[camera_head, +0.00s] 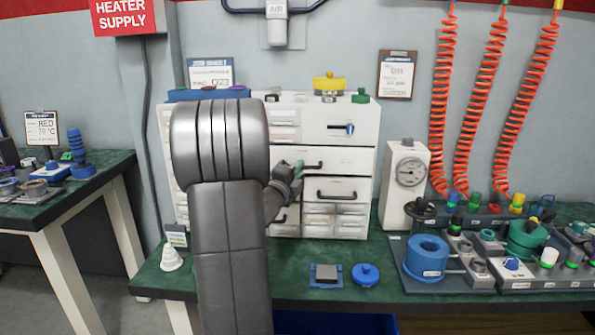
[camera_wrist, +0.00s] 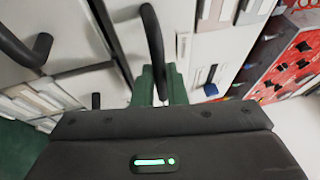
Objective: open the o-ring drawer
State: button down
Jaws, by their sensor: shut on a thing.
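A white drawer cabinet (camera_head: 370,140) stands on the green bench. My gripper (camera_head: 297,170), with green fingers, is at the left part of a black bar handle (camera_head: 314,166) on a wide drawer front (camera_head: 345,160). In the wrist view my gripper (camera_wrist: 153,85) is shut around one end of that handle (camera_wrist: 152,40). The drawer front looks flush with the cabinet, though my arm hides its left part. No drawer label is legible, so I cannot tell which one is the o-ring drawer by its text.
Another drawer with a black handle (camera_head: 337,195) is just below. Small label-fronted drawers surround it. A gauge box (camera_head: 406,180) stands right of the cabinet. A blue round part (camera_head: 365,274) and a small tray (camera_head: 326,275) lie on the bench in front, with bare green surface around them.

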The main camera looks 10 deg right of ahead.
jog(key=shift+s, duration=0.1)
jog(key=s+a+b, duration=0.2)
jog(key=s, duration=0.6)
jog(key=s+a+b, duration=0.3)
jog(key=s, duration=0.6)
jog(key=c, duration=1.5)
grip_release()
jog(key=p+v, duration=0.1)
jog(key=v, duration=1.3)
jog(key=shift+d+r+p, duration=0.1)
jog(key=shift+p, duration=0.3)
jog(key=shift+w, duration=0.1)
jog(key=shift+b+x, duration=0.8)
jog(key=shift+x, duration=6)
